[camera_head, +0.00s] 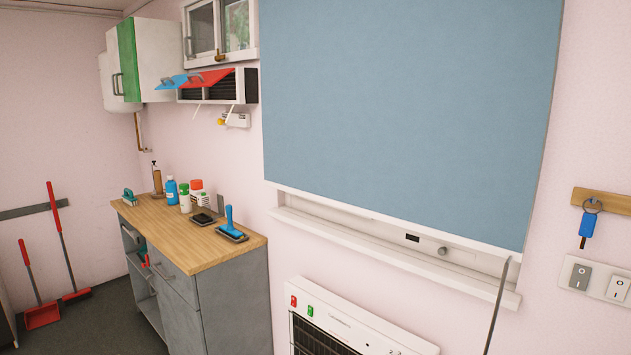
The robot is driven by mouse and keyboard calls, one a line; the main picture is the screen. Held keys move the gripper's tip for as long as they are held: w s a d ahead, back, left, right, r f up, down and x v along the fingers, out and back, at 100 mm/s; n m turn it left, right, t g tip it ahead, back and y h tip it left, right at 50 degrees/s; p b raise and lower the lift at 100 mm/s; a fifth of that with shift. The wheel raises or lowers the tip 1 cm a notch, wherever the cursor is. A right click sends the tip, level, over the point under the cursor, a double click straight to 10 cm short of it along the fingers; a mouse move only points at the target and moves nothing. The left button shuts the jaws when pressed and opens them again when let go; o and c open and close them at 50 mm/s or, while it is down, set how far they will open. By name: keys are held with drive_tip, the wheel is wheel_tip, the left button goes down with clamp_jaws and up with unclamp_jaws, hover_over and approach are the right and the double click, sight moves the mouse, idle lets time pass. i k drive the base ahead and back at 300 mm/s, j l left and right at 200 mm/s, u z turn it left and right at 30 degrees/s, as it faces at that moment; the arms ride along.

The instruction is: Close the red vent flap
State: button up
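The red vent flap (207,78) is on the wall-mounted vent unit (240,90), above the wooden counter. It is swung up and sticks outward, with dark slats showing below it. It has a small handle on its face. A blue flap (169,82) beside it on the left also sticks outward. My gripper is not in view.
A wooden-topped cabinet (185,240) stands below the vent, with bottles (171,190) and a blue-handled tool (230,222) on top. A white-and-green wall cabinet (155,60) hangs left. A heater (345,330) stands front centre. The floor (110,325) at left is partly clear.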

sight(202, 74)
drive_tip(key=i+j, duration=1.9)
drive_tip(key=i, duration=0.15)
